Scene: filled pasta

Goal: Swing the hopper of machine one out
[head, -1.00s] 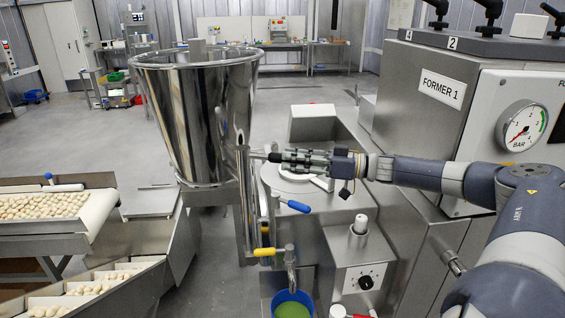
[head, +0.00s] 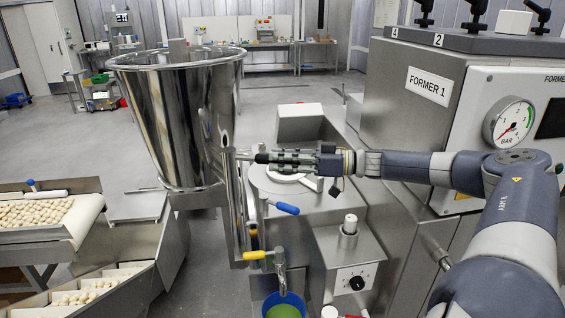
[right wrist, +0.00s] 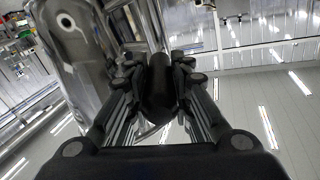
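The hopper (head: 178,120) of machine one is a large shiny steel cone. It hangs upright on a steel post (head: 232,215) at the left side of the machine marked FORMER 1 (head: 430,86), clear of the round plate (head: 285,185) on the machine's top. My right gripper (head: 268,158) reaches in from the right to the hopper's side. In the right wrist view its fingers are closed around a dark round handle (right wrist: 160,85), with the shiny hopper (right wrist: 75,50) behind at the left. The handle is mostly hidden by the fingers in the head view. My left gripper is not in view.
A blue-handled lever (head: 286,208) and a yellow-handled tap (head: 256,255) sit below my right gripper. A blue bucket (head: 283,298) with green contents is under the tap. A conveyor (head: 85,215) with pasta stands left of the hopper. Open floor lies behind.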

